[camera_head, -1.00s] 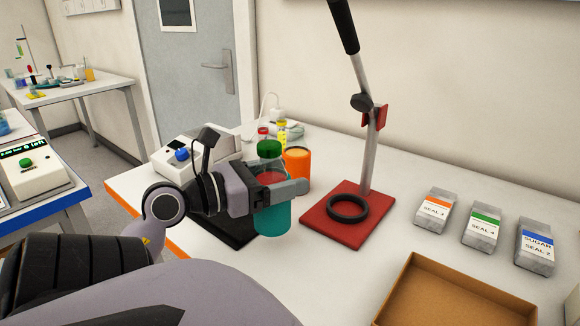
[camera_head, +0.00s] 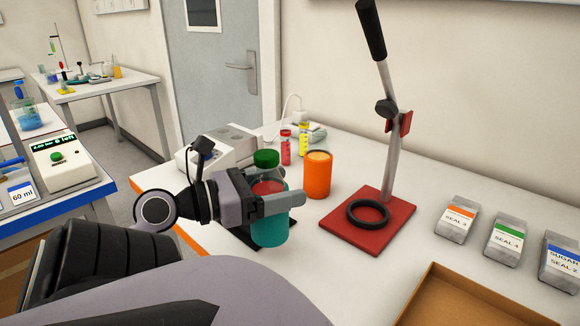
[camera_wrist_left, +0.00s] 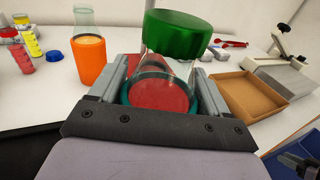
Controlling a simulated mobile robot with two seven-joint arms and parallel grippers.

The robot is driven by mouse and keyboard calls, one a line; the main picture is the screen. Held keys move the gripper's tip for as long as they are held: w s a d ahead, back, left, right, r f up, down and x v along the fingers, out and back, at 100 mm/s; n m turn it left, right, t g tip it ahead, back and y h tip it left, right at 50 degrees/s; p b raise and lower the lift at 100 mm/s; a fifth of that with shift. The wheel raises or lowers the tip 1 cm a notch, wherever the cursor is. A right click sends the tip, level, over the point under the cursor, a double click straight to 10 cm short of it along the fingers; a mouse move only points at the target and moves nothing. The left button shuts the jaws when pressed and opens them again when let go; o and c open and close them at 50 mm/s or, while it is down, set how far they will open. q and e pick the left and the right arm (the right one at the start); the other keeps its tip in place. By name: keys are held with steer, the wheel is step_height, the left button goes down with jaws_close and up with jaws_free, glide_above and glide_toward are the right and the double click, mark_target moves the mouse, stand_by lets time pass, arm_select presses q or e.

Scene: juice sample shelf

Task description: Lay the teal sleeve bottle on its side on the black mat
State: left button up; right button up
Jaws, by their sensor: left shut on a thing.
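The teal sleeve bottle (camera_head: 269,226) has a green cap and red contents, and it stands upright between the fingers of my left gripper (camera_head: 280,200). The gripper is shut on it. In the left wrist view the bottle (camera_wrist_left: 160,95) shows close up between both fingers, its green cap towards the camera's top. The black mat (camera_head: 245,236) lies on the white table under and behind the gripper, mostly hidden by it. I cannot tell whether the bottle touches the mat.
An orange-sleeved container (camera_head: 317,176) stands just behind the bottle, with small red and yellow vials (camera_head: 286,148) beyond. A red-based stand with a black ring (camera_head: 368,214) is to the right. Labelled packets (camera_head: 456,220) and a cardboard tray (camera_head: 468,300) lie further right.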

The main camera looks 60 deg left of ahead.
mark_target(259, 191)
arm_select(q)
steer(key=shift+s+r, duration=0.15)
steer(key=shift+s, duration=0.3)
steer(key=shift+s+a, duration=0.15)
steer(key=shift+s, duration=1.1)
steer(key=shift+s+a+b, duration=0.1)
steer(key=shift+s+b, duration=0.2)
steer(key=shift+s, duration=1.3)
